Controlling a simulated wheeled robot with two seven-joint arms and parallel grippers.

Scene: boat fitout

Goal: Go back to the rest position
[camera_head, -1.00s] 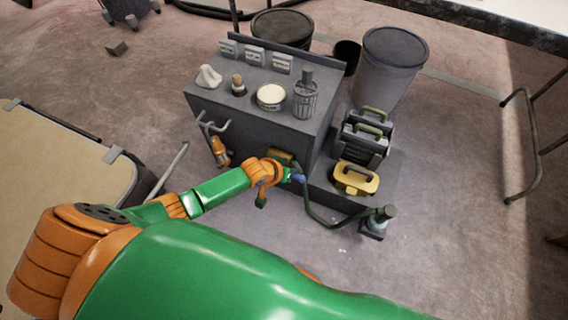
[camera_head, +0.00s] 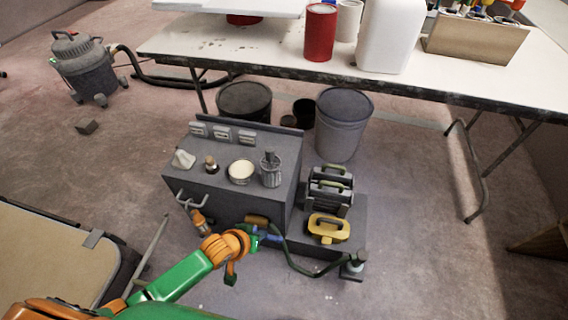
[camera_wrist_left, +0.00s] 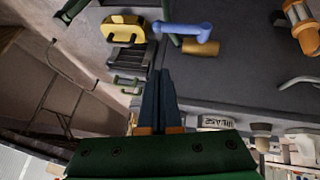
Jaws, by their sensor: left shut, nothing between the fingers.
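My left arm, green and orange, reaches in from the lower left in the head view. Its left gripper (camera_head: 262,236) is beside the front right corner of the grey cabinet (camera_head: 235,207). In the left wrist view the two dark fingers of the gripper (camera_wrist_left: 158,98) lie together, shut and empty. Beyond them is a blue handle piece (camera_wrist_left: 184,31) with a brass-coloured cylinder (camera_wrist_left: 201,48) beside it. My right gripper does not show.
On the cabinet stand a tin (camera_head: 241,171), a wire cup (camera_head: 271,171) and a white lump (camera_head: 184,159). Bins (camera_head: 343,128) and a long table (camera_head: 440,88) stand behind. Floor is clear at right.

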